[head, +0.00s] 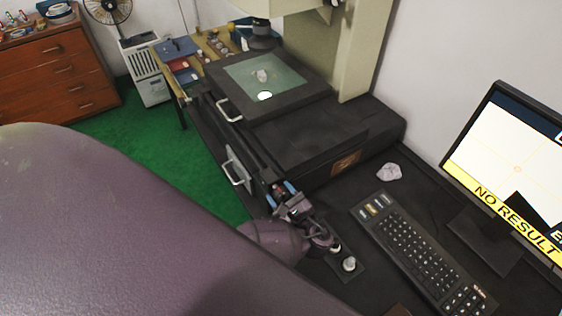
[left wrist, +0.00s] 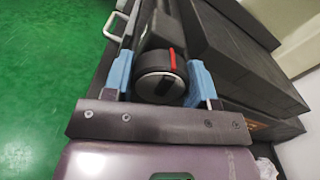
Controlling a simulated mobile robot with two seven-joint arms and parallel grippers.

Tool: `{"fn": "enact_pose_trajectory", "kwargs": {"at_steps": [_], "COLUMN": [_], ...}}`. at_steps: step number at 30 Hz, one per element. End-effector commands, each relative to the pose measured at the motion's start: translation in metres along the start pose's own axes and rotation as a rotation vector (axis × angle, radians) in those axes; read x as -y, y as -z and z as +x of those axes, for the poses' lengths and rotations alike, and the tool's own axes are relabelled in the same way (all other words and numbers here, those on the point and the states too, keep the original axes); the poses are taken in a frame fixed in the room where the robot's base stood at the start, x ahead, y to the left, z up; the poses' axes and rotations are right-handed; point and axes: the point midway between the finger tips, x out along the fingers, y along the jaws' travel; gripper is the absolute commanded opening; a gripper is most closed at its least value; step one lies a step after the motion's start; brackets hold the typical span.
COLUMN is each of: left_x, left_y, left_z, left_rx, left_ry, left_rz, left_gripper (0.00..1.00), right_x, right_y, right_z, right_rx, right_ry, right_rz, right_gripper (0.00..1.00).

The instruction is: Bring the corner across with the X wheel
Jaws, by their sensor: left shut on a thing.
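The X wheel (left wrist: 160,72) is a black knob with a red mark on its rim, at the side of the measuring machine. In the left wrist view it sits between the two blue fingertips of my left gripper (left wrist: 161,82), which is shut on it. In the head view my left gripper (head: 281,193) is at the front end of the machine, and the wheel is mostly hidden there. The monitor (head: 515,165) shows a white field with a small orange ring. The dark corner (head: 526,207) is below and right of that ring. My right gripper is not in view.
The machine's glass stage (head: 262,76) carries a small part. A yellow strip (head: 510,215) on the screen reads "NO RESULT". A keyboard (head: 418,250), a small joystick box (head: 347,265) and a crumpled pale cloth (head: 389,171) lie on the black desk.

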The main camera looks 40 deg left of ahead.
Motion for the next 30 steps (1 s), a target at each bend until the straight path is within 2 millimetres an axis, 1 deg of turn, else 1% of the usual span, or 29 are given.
{"fn": "enact_pose_trajectory", "kwargs": {"at_steps": [5, 15, 21, 30], "left_x": [-0.0001, -0.0002, -0.0003, 0.0000], "left_y": [0.0006, 0.0009, 0.0011, 0.0008], "left_z": [-0.0013, -0.0013, -0.0015, -0.0013], "left_rx": [-0.003, -0.003, -0.003, -0.003], "left_ry": [-0.001, -0.002, -0.002, -0.001], "left_rz": [-0.085, -0.332, -0.452, -0.547], "left_gripper": [0.28, 0.28, 0.28, 0.28], "right_x": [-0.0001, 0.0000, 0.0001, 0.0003], "right_y": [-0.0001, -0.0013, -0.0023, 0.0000], "right_z": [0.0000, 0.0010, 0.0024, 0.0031], "right_rx": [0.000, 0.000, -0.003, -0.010], "right_ry": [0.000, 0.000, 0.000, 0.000], "right_rz": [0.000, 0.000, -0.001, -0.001], "right_gripper": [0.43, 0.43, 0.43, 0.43]}}
